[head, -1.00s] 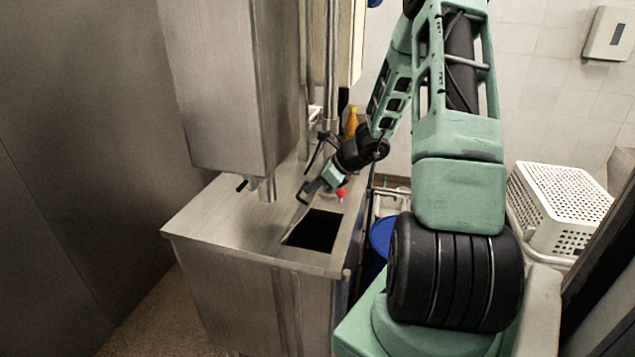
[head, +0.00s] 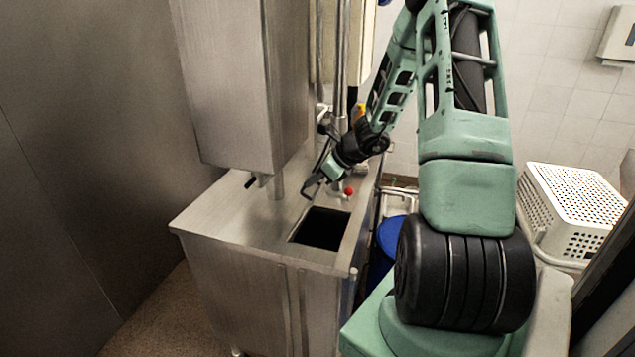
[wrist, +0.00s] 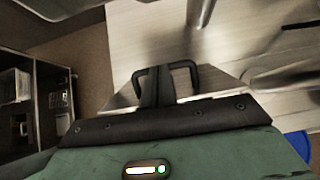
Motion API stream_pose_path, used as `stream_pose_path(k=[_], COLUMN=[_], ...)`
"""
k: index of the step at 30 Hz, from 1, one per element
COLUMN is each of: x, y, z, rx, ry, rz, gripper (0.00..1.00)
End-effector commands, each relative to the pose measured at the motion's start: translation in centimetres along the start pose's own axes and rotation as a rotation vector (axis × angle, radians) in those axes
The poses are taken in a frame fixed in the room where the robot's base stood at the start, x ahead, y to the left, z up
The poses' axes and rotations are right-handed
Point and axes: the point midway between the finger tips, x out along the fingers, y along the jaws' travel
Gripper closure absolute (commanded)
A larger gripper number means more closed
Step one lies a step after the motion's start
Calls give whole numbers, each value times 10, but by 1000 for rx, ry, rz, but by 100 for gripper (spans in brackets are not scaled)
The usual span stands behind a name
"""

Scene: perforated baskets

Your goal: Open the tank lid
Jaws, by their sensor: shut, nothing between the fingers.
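The tank is a steel cabinet (head: 215,222) with a dark square opening (head: 321,229) in its top, near the right front corner. No lid covers this opening. A thin pale edge runs along its left side; I cannot tell whether it is the raised lid. My gripper (head: 311,190) is at the back left of the opening, low over the steel top, pointing down and left.
A tall steel box (head: 232,85) hangs over the tank's left part. A red knob (head: 349,191) is just right of my gripper. A blue bin (head: 390,232) stands right of the tank. A white perforated basket (head: 575,208) is at far right. Dark shelves (wrist: 45,100) show in the wrist view.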

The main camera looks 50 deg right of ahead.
Motion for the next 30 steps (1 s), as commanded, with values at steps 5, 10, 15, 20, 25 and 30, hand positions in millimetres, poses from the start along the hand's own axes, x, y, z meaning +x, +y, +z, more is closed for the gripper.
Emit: stream_pose_path(k=[5,10,15,20,25,30], x=[9,20,29,35,38,38], y=[1,1,1,1,1,1], z=[14,28,40,46,49,49], rx=[-3,-5,-3,-2,0,0], ry=[-2,-1,-1,-1,0,0], rz=[2,2,2,1,1,1], gripper=[100,100,100,100,100,100])
